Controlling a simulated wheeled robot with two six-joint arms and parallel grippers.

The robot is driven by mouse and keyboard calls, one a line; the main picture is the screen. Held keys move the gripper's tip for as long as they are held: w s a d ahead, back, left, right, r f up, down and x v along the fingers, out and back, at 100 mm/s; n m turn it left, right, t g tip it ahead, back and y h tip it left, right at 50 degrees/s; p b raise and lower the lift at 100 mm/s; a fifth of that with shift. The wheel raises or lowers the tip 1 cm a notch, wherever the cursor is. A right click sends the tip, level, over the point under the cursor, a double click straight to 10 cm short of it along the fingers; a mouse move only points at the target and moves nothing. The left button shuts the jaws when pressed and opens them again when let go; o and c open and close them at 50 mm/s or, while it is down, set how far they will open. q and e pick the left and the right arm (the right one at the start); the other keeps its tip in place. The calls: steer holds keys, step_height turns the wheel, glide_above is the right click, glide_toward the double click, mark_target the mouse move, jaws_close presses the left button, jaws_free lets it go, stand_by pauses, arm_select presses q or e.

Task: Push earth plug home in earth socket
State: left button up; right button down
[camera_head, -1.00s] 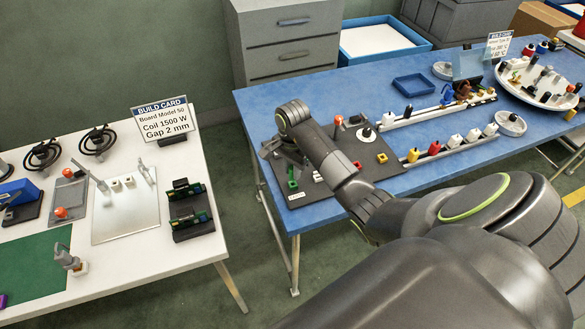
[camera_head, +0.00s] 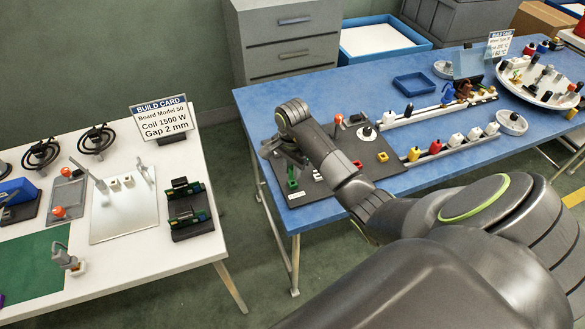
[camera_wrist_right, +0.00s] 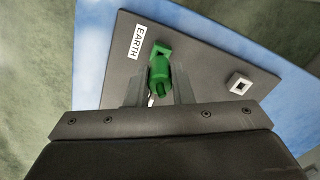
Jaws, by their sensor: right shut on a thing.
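The green earth plug (camera_wrist_right: 160,75) is held between the two fingers of my right gripper (camera_wrist_right: 157,84), which is shut on it. The green square earth socket (camera_wrist_right: 161,49) lies just beyond the plug's far end, beside the EARTH label (camera_wrist_right: 137,42). The plug overlaps the socket's near edge in the wrist view, and I cannot tell how deep it sits. In the head view my right gripper (camera_head: 288,160) is over the dark board's left part, with green of the socket (camera_head: 292,183) below it. My left gripper is not in view.
The dark board (camera_head: 350,183) lies on the blue table (camera_head: 262,95). A white square socket (camera_wrist_right: 239,83) is right of the plug. A yellow socket (camera_head: 382,157) and an orange-topped part (camera_head: 339,119) stand on the board. Rails with several plugs are to the right.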

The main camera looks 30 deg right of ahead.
stand_by(0.7)
steer(key=shift+f+b, duration=1.25)
steer(key=shift+b, duration=0.1)
steer(key=c, duration=1.2)
jaws_free()
steer(key=shift+r, duration=0.1)
steer(key=shift+r, duration=0.1)
steer(key=shift+r+p, duration=2.05)
steer(key=shift+r, duration=0.85)
